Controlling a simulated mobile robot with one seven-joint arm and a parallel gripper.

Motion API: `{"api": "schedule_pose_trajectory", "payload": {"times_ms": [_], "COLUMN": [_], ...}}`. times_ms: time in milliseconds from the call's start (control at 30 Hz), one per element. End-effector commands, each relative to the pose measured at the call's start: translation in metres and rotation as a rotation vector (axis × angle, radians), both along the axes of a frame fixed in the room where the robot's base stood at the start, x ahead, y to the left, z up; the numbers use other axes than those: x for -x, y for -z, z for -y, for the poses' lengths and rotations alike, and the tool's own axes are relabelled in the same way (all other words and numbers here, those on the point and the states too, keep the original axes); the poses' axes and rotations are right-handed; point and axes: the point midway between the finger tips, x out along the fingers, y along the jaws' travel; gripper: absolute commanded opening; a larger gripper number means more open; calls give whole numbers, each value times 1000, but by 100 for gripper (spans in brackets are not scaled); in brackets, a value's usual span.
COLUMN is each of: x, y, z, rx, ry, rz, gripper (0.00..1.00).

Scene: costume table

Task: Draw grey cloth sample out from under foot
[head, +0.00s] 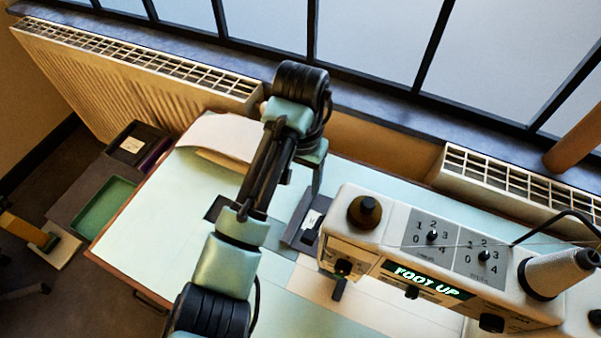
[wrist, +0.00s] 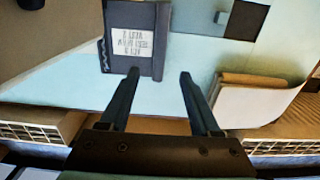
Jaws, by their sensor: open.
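A dark grey flat piece with a white label (head: 298,236) lies on the pale green table, partly hidden by the sewing machine. I take it for the grey cloth sample. In the wrist view (wrist: 117,62) it shows at upper centre-left, with a jagged line on its left edge. The machine's foot (head: 339,288) is below its head; whether the piece runs under it is hidden. My gripper (head: 318,182) is open and empty on the window side of the piece. In the wrist view (wrist: 159,72) the left fingertip overlaps the piece's near edge; contact is unclear.
The sewing machine (head: 385,236) stands at right, its display reading "FOOT UP". A curled pale sheet (head: 222,135) lies at the back left. A dark square (head: 215,207) is beside my arm. Radiators (head: 130,75) line the window wall. The table's left part is mostly clear.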

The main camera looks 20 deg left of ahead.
Motion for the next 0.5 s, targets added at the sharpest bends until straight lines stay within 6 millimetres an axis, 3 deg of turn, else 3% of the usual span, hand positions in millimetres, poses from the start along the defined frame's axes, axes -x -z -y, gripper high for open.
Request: {"api": "schedule_pose_trajectory", "payload": {"times_ms": [300, 500], "x": [1, 1], "y": [64, 95], "z": [0, 0], "rx": [0, -1], "ry": [-1, 0], "rz": [-4, -1], "gripper": [64, 64]}}
